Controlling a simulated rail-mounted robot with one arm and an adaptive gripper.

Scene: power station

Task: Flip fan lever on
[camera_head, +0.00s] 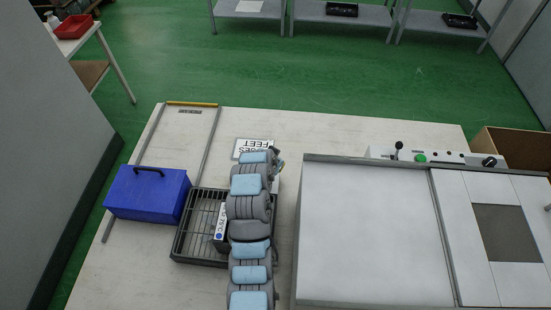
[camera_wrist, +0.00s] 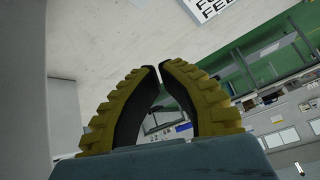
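A small black lever with a round knob (camera_head: 397,148) stands up at the left end of a white control panel (camera_head: 444,158) in the head view. I take it as the fan lever, but no label on it is readable. In the wrist view my gripper (camera_wrist: 159,67) has two yellow and black fingers with their tips almost together and nothing between them. In the head view my gripper is mostly hidden behind my arm, left of the panel and apart from it. The lever does not show clearly in the wrist view.
The panel also carries a green button (camera_head: 421,158) and a black rotary knob (camera_head: 490,162). A large grey-white cabinet top (camera_head: 365,230) lies in front of it. A blue box (camera_head: 147,193), a black wire basket (camera_head: 196,246) and a printed sign (camera_head: 253,148) lie on the left tabletop.

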